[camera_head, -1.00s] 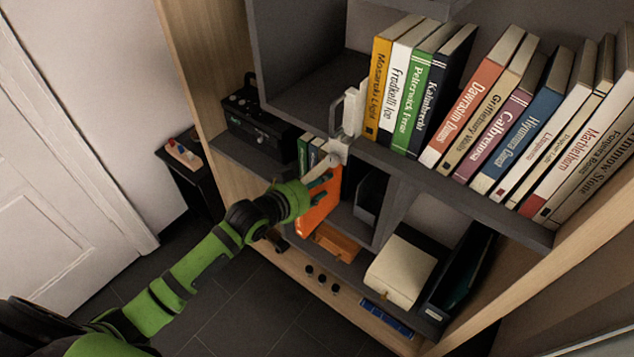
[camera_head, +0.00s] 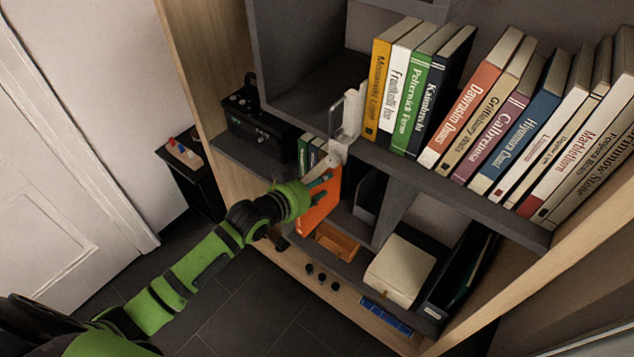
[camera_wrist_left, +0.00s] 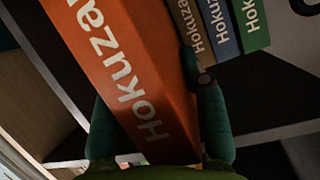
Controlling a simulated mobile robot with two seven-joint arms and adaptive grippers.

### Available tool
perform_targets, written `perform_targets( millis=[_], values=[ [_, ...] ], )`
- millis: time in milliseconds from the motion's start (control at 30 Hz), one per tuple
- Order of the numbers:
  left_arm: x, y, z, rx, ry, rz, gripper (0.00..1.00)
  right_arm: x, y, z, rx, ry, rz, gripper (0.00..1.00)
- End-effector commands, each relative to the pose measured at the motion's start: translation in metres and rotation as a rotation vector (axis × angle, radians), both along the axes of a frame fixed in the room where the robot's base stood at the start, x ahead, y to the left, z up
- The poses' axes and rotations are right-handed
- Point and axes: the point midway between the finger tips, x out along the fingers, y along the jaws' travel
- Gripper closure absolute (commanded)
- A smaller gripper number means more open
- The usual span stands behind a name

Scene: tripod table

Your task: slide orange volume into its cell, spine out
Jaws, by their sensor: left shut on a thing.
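The orange volume (camera_head: 318,211) is in my left gripper (camera_head: 318,188), at the front of a lower shelf cell. In the left wrist view the orange volume (camera_wrist_left: 130,65) shows its spine with white lettering, "Hokuza…", facing my gripper. The two green fingers of my left gripper (camera_wrist_left: 160,125) are shut on its sides. Right of it in that view stand a tan book (camera_wrist_left: 188,22), a blue book (camera_wrist_left: 217,25) and a green book (camera_wrist_left: 250,25). How deep the orange volume sits in the cell is hidden. My right gripper is not in view.
A row of upright books (camera_head: 490,110) fills the shelf above, with a white bookend (camera_head: 350,112) at its left end. A black device (camera_head: 255,125) stands at the left. An orange-brown box (camera_head: 338,240) and a cream box (camera_head: 400,272) sit lower down.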

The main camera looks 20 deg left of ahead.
Motion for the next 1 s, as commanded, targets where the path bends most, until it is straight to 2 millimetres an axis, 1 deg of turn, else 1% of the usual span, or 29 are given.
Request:
perform_targets(
  millis=[267,1000],
  values=[
    [0.003,-0.001,0.002,-0.002,-0.006,0.000,1.00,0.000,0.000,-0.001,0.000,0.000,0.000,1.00],
    [0.019,-0.008,0.002,-0.002,-0.006,0.000,1.00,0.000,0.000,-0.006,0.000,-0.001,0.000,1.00]
  ],
)
